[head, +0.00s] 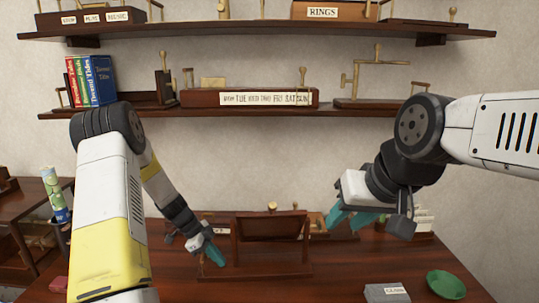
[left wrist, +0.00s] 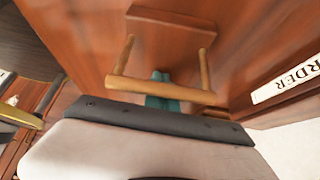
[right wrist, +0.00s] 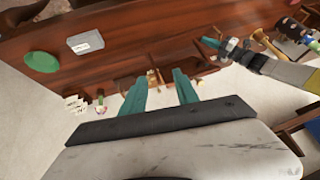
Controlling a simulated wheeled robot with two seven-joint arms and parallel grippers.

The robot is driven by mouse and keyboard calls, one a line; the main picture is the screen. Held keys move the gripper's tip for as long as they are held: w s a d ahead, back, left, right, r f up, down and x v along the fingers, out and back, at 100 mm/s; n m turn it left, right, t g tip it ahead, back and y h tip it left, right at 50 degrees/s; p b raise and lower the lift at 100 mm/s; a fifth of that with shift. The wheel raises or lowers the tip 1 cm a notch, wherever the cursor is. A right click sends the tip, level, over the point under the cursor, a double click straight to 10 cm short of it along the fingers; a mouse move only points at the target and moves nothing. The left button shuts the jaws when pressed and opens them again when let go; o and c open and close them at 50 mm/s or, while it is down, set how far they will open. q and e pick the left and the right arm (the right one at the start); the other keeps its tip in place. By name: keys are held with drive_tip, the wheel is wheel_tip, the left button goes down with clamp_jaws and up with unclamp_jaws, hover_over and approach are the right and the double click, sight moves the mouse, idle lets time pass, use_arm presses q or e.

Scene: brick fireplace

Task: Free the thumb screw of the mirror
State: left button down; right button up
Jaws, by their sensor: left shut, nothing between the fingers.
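The mirror (head: 270,228) stands on the dark table as a brown wooden frame on a flat base. A small brass knob (head: 272,206) shows just above its top edge; I cannot tell whether it is the thumb screw. My left gripper (head: 213,254) is low beside the mirror's left side, with its fingers shut and empty. In the left wrist view its teal fingertips (left wrist: 165,88) are partly hidden behind a pale wooden bar. My right gripper (head: 347,217) is right of the mirror, above the table. In the right wrist view its fingers (right wrist: 160,90) are apart and empty.
A green dish (head: 446,284) and a grey labelled box (head: 387,292) lie at the front right. Small wooden and brass items crowd behind the mirror. Two shelves (head: 250,108) with books and boxes hang above. The table front between mirror and grey box is clear.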

idle(0.3)
drive_tip(key=shift+w, duration=0.15)
drive_tip(key=c, duration=0.6)
drive_tip(key=shift+g+h, duration=0.4)
drive_tip(key=shift+g, duration=0.4)
drive_tip(key=w, duration=0.3)
drive_tip(key=w+d, duration=0.1)
drive_tip(key=w, duration=0.5)
drive_tip(key=shift+w+d, duration=0.2)
drive_tip(key=shift+w, duration=0.1)
clamp_jaws()
drive_tip(key=g+h, duration=0.1)
drive_tip(key=g, duration=0.1)
hover_over(316, 226)
drive_tip(key=s+d, duration=0.2)
drive_tip(key=s, duration=0.3)
drive_tip(key=s+x, duration=0.1)
drive_tip(key=x, duration=1.8)
drive_tip(key=shift+d, duration=0.25)
